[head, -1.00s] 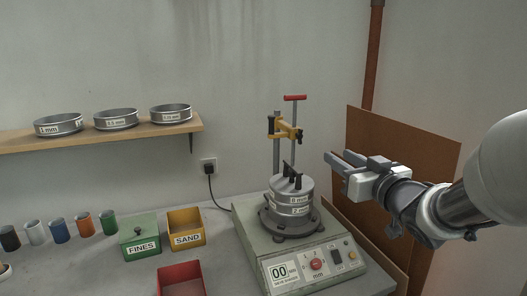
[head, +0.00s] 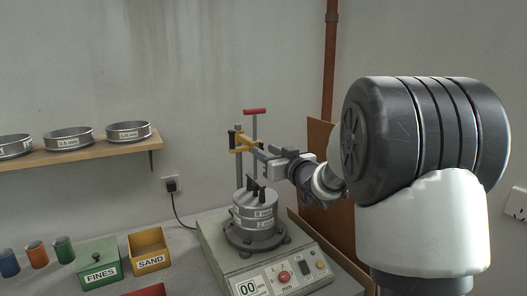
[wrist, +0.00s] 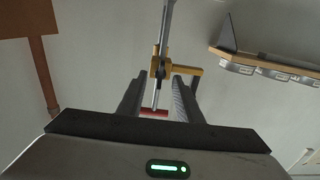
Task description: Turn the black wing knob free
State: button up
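The yellow clamp (head: 243,143) sits on the upright posts of the shaker (head: 240,262); it also shows, upside down, in the wrist view (wrist: 184,69). A small black piece (head: 232,139) is at its left end. Black upright wings (head: 256,189) stand on the lid of the sieve stack (head: 257,214). I cannot tell for sure which black part is the wing knob. My gripper (head: 262,157) is level, beside the clamp and above the lid. In the wrist view its fingers (wrist: 155,98) are apart, with the clamp and post beyond the gap; contact is unclear.
A red T-handle (head: 255,111) tops the rear post. A green FINES box (head: 99,274), a yellow SAND box (head: 150,262) and several coloured cups (head: 37,254) stand left. The wall shelf (head: 87,154) holds sieves. A brown board (head: 320,142) stands behind my arm.

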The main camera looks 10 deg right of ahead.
jog(key=shift+w+a, duration=0.25)
jog(key=shift+w, duration=0.4)
grip_shut()
jog(key=shift+f+n+b, duration=0.1)
jog(key=shift+n+b, duration=0.3)
jog(key=shift+b, duration=0.15)
jog(key=shift+s+a+f+n+b, duration=0.1)
jog(key=shift+n+b, duration=3.25)
jog(key=shift+n, duration=0.9)
jog(key=shift+a+f+n+b, duration=0.1)
jog(key=shift+n+b, duration=3.25)
jog(key=shift+n, duration=0.9)
